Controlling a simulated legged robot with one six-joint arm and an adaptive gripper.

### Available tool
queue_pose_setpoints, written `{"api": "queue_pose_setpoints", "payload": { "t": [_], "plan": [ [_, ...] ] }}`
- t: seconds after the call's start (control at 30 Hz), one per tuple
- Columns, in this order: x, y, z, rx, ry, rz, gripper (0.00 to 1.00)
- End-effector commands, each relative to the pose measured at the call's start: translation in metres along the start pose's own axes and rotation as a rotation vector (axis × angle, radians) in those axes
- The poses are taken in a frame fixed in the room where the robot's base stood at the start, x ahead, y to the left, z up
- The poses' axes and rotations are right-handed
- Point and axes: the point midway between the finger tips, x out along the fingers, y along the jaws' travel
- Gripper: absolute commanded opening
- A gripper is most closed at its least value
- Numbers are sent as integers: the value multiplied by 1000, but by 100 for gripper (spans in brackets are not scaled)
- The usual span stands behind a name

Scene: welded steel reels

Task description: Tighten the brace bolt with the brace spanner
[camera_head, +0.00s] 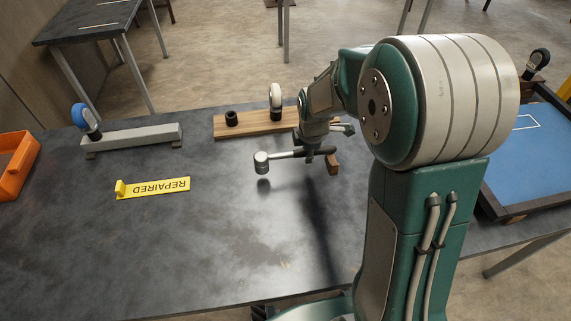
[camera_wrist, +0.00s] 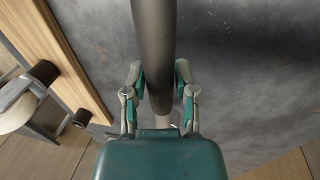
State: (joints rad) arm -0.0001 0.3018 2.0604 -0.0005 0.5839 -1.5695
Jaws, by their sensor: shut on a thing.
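My gripper (camera_head: 309,152) is shut on a long tool and holds it above the dark table. The tool (camera_head: 283,155) lies roughly level, with a pale cylindrical head at its left end, a silver shaft and a dark grip. It looks more like a mallet than a spanner. In the wrist view, its dark handle (camera_wrist: 154,35) runs between the two fingers of my gripper (camera_wrist: 160,75). I cannot make out a brace bolt or another spanner in either view.
A wooden board (camera_head: 245,123) with a black cup and a white wheel lies behind. A grey bar (camera_head: 135,137) with a blue wheel, a yellow "REPAIRED" sign (camera_head: 155,188) and an orange bin (camera_head: 14,165) are left. A blue-topped surface (camera_head: 525,150) is right. The table's front middle is clear.

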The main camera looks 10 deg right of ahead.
Motion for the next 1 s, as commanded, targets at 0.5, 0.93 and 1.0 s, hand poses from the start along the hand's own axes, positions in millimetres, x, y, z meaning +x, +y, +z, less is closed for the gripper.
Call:
{"api": "queue_pose_setpoints", "payload": {
  "t": [0.5,0.93,1.0],
  "plan": [
    [-35,7,0,0,0,3,0],
    [-40,6,0,0,0,3,0],
    [-43,3,0,0,0,3,0]
  ]
}}
